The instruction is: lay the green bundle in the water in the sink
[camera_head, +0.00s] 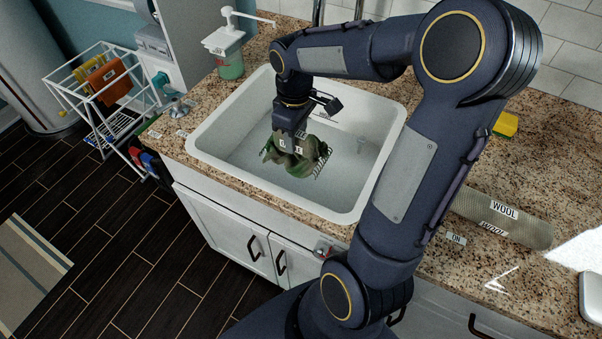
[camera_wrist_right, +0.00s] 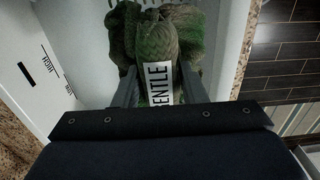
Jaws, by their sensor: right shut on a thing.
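The green bundle (camera_head: 274,156) is a mottled green-brown knot of cloth in the white sink (camera_head: 349,209), seen in the head view. My right gripper (camera_head: 293,148) reaches down into the sink and is shut on it. In the right wrist view the bundle (camera_wrist_right: 143,38) sits between the two fingers, with a white label ending in "ENTLE". Part of it is hidden by the gripper. The sink's inside looks pale grey; I cannot tell clearly where the water surface lies or whether the bundle touches it. My left gripper is not in view.
A soap dispenser (camera_head: 228,62) stands at the sink's back left corner. A rolled grey-green cloth labelled "WOOL" (camera_head: 485,212) lies on the granite counter at right, with a yellow sponge (camera_head: 506,124) behind it. A white drying rack (camera_head: 98,90) stands left of the counter.

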